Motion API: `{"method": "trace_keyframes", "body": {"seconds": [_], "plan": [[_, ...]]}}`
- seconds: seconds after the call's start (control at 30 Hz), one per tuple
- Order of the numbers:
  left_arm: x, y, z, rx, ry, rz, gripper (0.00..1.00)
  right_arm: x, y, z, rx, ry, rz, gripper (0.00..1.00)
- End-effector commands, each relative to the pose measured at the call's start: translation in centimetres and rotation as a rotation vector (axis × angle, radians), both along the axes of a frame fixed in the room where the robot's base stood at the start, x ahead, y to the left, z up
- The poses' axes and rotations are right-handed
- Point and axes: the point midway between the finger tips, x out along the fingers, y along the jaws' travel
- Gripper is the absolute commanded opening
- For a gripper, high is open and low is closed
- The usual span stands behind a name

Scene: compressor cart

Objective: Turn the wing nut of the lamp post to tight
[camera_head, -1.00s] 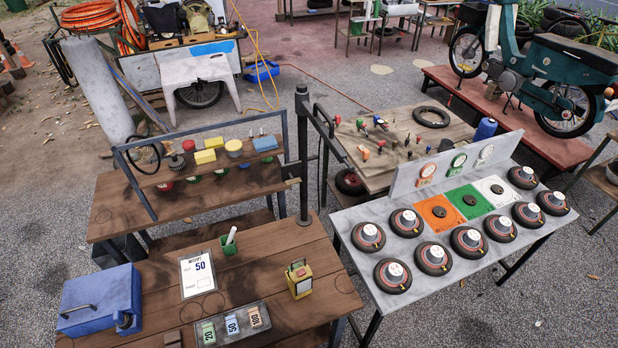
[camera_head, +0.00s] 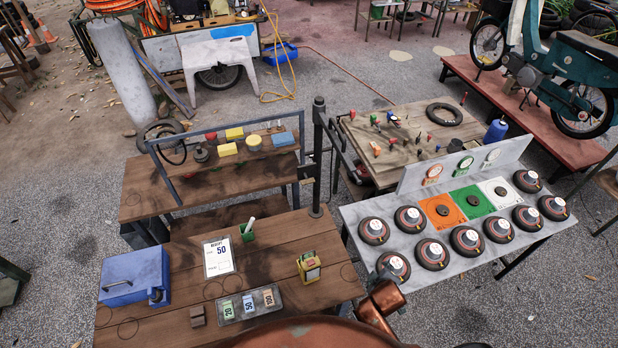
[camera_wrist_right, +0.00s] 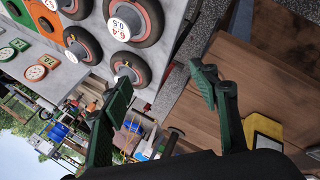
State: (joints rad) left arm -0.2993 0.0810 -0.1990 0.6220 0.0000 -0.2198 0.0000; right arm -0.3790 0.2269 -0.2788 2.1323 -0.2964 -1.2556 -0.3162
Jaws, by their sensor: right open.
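The lamp post (camera_head: 318,150) is a dark upright post at the back right corner of the wooden counter, with an arm reaching off to the right. A small dark bracket (camera_head: 308,172) sits partway up it; I cannot make out the wing nut or how it is turned. My right gripper (camera_wrist_right: 163,88) is open and empty in the right wrist view, with green-padded fingers apart. A copper-coloured part of my arm shows at the bottom of the head view, well in front of the post. My left gripper is not in view.
The wooden counter (camera_head: 285,240) holds a blue box (camera_head: 135,277), a receipt card (camera_head: 218,257), a green cup (camera_head: 247,232) and a yellow device (camera_head: 309,267). A shelf (camera_head: 150,200) stands behind the counter.

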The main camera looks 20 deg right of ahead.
Motion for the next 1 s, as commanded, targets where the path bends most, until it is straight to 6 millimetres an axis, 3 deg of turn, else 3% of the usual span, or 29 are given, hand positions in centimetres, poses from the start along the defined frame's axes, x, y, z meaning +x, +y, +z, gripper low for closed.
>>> {"method": "trace_keyframes", "body": {"seconds": [0.03,0.1,0.37,0.47,0.6,0.7,0.8,1.0], "plan": [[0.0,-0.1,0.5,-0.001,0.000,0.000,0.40,1.3,0.0,2.1,-0.056,-0.023,0.051,0.55],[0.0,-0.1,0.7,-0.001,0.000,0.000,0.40,3.4,0.1,4.1,-0.158,-0.051,0.142,0.55],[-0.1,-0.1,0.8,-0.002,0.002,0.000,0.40,12.2,2.4,9.6,-0.640,-0.137,0.537,0.55],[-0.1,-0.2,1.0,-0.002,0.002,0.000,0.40,15.7,4.4,12.5,-0.891,-0.168,0.711,0.55],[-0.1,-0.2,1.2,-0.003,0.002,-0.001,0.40,20.3,8.7,16.6,-1.322,-0.195,0.967,0.55],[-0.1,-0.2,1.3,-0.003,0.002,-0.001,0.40,22.6,12.3,18.8,-1.663,-0.193,1.133,0.55],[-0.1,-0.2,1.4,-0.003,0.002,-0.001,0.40,23.8,14.9,19.8,-1.912,-0.177,1.238,0.55],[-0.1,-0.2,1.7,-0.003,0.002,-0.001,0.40,25.2,16.6,20.1,-2.072,-0.160,1.296,0.55]]}}
